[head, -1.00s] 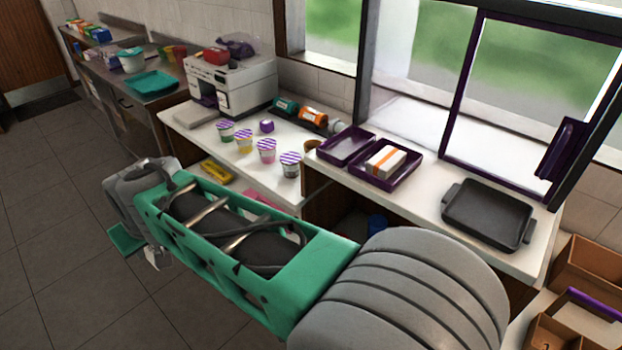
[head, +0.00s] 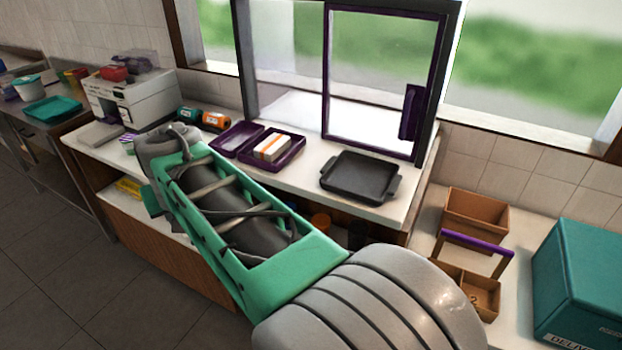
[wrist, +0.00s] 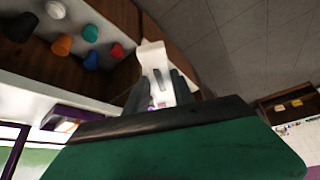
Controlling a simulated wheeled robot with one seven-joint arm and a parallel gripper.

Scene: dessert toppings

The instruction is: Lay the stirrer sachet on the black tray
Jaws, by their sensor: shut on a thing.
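The black tray (head: 360,178), dark grey with two handles, lies empty on the white counter below the window, right of the purple trays. In the wrist view my gripper (wrist: 160,86) is shut on a pale, flat white piece, which looks like the stirrer sachet (wrist: 153,57). The sachet sticks out past the fingertips, above the floor and clear of the counter. In the head view my arm hides the gripper and the sachet. The black tray is not seen in the wrist view.
Two purple trays stand left of the black tray; the right one (head: 299,158) holds a white box with an orange stripe (head: 271,148). Brown wooden boxes (head: 476,215) and a teal delivery box (head: 580,285) stand at the right. Several coloured containers sit on a shelf under the counter.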

